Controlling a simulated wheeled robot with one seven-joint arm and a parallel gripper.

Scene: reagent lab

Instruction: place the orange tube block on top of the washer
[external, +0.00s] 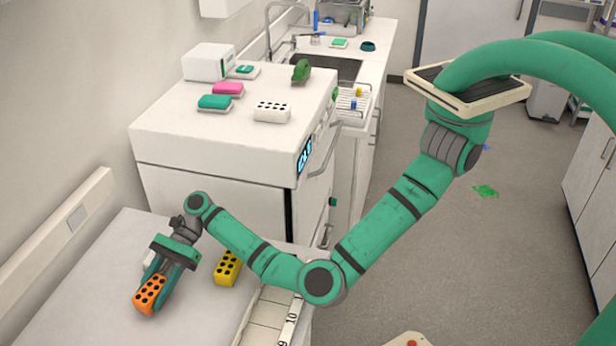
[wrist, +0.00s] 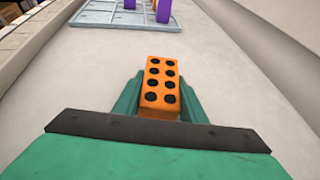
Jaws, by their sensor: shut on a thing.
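The orange tube block (external: 150,295), with rows of black holes, is between the fingers of my gripper (external: 160,279) over the lower white counter at the left. My gripper is shut on it. In the wrist view the orange tube block (wrist: 160,87) sits between the green fingers of my gripper (wrist: 158,100), holes facing the camera. I cannot tell whether the block touches the counter. The washer (external: 220,200) is the large white box-shaped machine behind, with a lit display on its right side. Its top stands higher than the counter.
On the washer's top are a white tube block (external: 272,112), a teal item (external: 214,102), a pink item (external: 228,88), a green object (external: 301,71) and a white box (external: 208,62). The top's front left is bare. A yellow tube block (external: 227,268) stands right of my gripper. A grey rack (wrist: 125,18) lies ahead.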

